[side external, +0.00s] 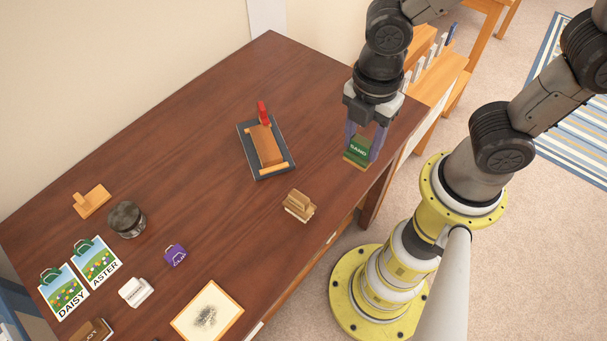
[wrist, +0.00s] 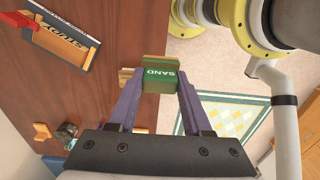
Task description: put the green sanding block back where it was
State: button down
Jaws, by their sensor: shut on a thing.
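The green sanding block (side external: 358,150), marked SAND with a tan base, is held between the two purple fingers of my gripper (side external: 362,142). In the side external view it is near the right edge of the brown table (side external: 310,95), and it seems to be raised above the top. In the wrist view the green block (wrist: 158,79) sits between the fingertips of my gripper (wrist: 160,85), which is shut on it. Where the block stood before is not shown.
A dark tray (side external: 276,173) with a wooden piece and a red item lies left of my gripper. A wooden block (side external: 300,203) is nearer the front edge. A dark round jar (side external: 127,218), seed packets, a purple item (side external: 175,254) and a framed sheet (side external: 208,312) lie farther left.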

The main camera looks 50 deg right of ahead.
jog(key=shift+w+a+f, duration=0.85)
jog(key=shift+w+f, duration=0.65)
jog(key=shift+f, duration=0.4)
jog(key=shift+w+a+f, duration=0.85)
jog(key=shift+w+f, duration=0.6)
jog(key=shift+f, duration=0.45)
jog(key=shift+w+a+f, duration=0.85)
jog(key=shift+w+f, duration=0.65)
jog(key=shift+f, duration=0.4)
jog(key=shift+f, duration=0.6)
jog(key=shift+c, duration=1.7)
grip_release()
